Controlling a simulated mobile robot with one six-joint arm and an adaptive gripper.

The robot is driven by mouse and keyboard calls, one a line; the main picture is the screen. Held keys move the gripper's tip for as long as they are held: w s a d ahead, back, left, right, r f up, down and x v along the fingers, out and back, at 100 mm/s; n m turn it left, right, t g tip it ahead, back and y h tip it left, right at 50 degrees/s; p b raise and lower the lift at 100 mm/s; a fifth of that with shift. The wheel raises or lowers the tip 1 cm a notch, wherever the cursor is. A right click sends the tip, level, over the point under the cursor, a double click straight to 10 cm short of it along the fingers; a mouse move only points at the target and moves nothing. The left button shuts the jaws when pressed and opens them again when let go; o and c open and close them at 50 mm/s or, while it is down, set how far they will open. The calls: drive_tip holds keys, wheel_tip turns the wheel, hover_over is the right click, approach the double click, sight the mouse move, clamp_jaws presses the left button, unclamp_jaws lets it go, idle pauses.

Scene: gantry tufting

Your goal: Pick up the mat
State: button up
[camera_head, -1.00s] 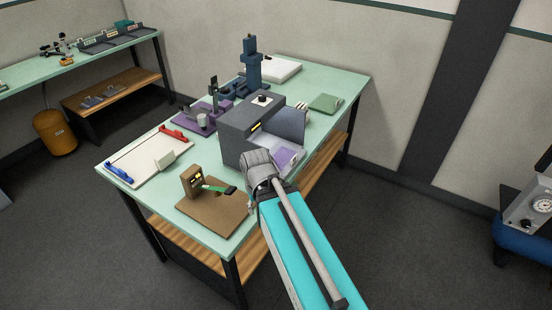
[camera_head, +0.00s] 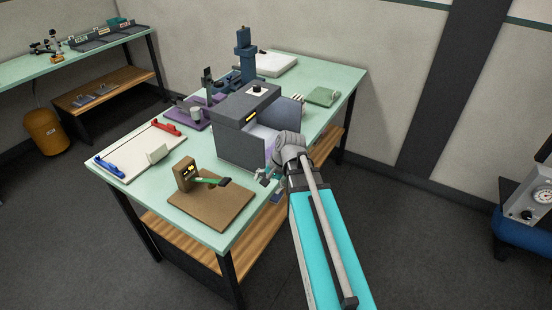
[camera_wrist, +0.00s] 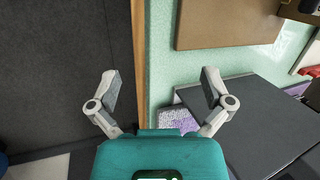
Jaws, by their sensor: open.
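The mat looks to be the flat purple piece at the open side of the grey gantry machine (camera_head: 240,139). In the head view only a sliver of purple shows beside my wrist. In the wrist view the purple speckled mat (camera_wrist: 180,119) shows in part, with the machine's dark top (camera_wrist: 265,115) covering the rest. In the head view my gripper (camera_head: 267,177) is beside the machine's front corner, apart from the mat.
A brown board (camera_head: 218,208) with a green-handled tool (camera_head: 210,181) lies at the near end of the mint table (camera_head: 175,211). A white board (camera_head: 128,160) with red and blue clamps lies left. A green pad (camera_head: 322,96) lies behind the machine.

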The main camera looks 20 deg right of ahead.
drive_tip(key=w+d+m+t+y+b, duration=0.2)
drive_tip(key=w+d+m+t+b, duration=0.2)
drive_tip(key=d+m, duration=0.5)
drive_tip(key=w+d+m+t+y+b, duration=0.2)
drive_tip(key=w+d+m+t+b, duration=0.3)
drive_tip(key=d+m, duration=0.5)
drive_tip(key=d, duration=0.6)
drive_tip(key=shift+f+m+b, duration=0.3)
drive_tip(key=shift+b, duration=0.05)
drive_tip(key=shift+w, duration=0.15)
drive_tip(key=b+x, duration=0.3)
drive_tip(key=x, duration=0.5)
drive_tip(key=shift+w+a+f, duration=0.15)
drive_tip(key=shift+w+a, duration=0.05)
drive_tip(key=shift+a, duration=0.05)
drive_tip(key=shift+b+x, duration=1.1)
drive_tip(key=shift+x, duration=1.45)
drive_tip(key=shift+a, duration=0.1)
